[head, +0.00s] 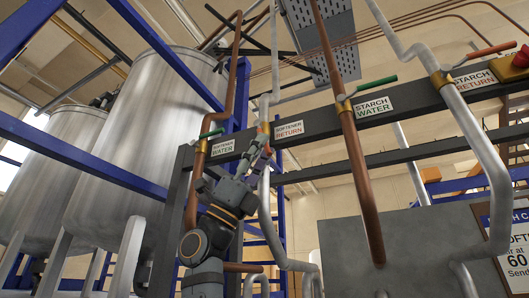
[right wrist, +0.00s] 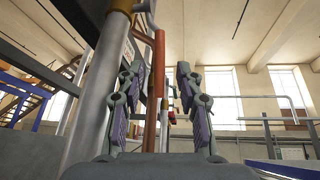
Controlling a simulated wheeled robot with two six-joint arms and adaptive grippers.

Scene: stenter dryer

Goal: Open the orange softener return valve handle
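The softener return valve sits on a pale pipe beside the "Softener Return" label (head: 289,129) in the head view. Its orange handle (right wrist: 159,85) shows in the right wrist view as a long bar, roughly upright, beside the pale pipe (right wrist: 98,95) and brass fitting (right wrist: 115,28). My right gripper (head: 262,150) is raised at this valve and hides most of the handle in the head view. In the right wrist view the gripper (right wrist: 158,85) is open, with one finger on each side of the handle and visible gaps to both. My left gripper is not in view.
Green-handled softener water (head: 212,133) and starch water (head: 370,87) valves stand either side. A starch return valve with an orange handle (head: 487,51) is at the right, near a red button (head: 522,57). A dark horizontal beam (head: 420,97) runs behind the pipes.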

